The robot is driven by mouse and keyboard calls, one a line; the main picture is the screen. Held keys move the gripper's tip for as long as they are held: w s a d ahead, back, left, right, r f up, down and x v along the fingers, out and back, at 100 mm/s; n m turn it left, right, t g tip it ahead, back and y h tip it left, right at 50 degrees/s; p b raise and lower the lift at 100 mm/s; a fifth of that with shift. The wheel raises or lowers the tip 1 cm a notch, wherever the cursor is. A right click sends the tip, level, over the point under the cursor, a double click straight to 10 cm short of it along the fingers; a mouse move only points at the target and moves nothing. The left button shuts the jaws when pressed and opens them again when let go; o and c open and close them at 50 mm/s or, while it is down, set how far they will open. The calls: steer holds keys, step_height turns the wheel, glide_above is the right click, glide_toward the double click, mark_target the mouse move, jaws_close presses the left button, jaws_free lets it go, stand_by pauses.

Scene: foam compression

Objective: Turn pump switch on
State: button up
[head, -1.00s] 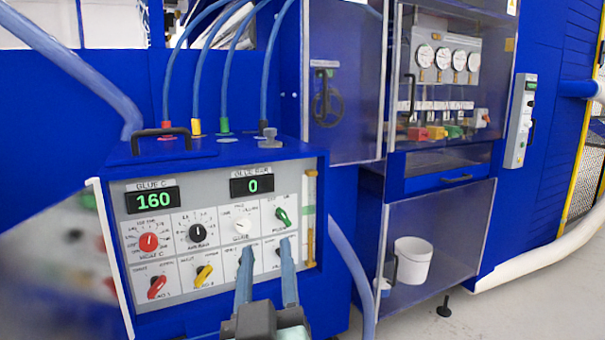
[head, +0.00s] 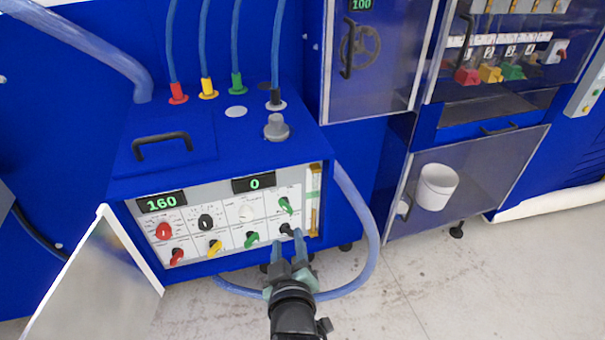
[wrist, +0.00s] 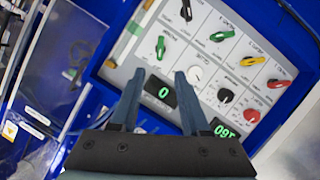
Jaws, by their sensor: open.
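The control panel (head: 185,228) on the front of the blue machine carries two rows of knobs. A green switch (head: 285,205) sits at the right end of its top row, turned at a slant; its small label is hard to read but may say pump. In the wrist view this green switch (wrist: 160,47) is just beyond the fingertips. My gripper (head: 288,240) is open and empty in front of the lower right of the panel. In the wrist view my gripper (wrist: 160,75) has its fingers either side of the display reading 0, with nothing between them.
A black knob (head: 286,229) and a green knob (head: 252,240) sit in the bottom row near my fingers. A white knob (head: 246,213) is left of the green switch. An open door (head: 100,285) stands at left. A blue hose (head: 372,235) loops at right.

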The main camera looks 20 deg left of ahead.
mark_target(287, 210)
steer(key=x, duration=1.3)
steer(key=shift+d+f, duration=0.15)
jaws_close()
stand_by(0.3)
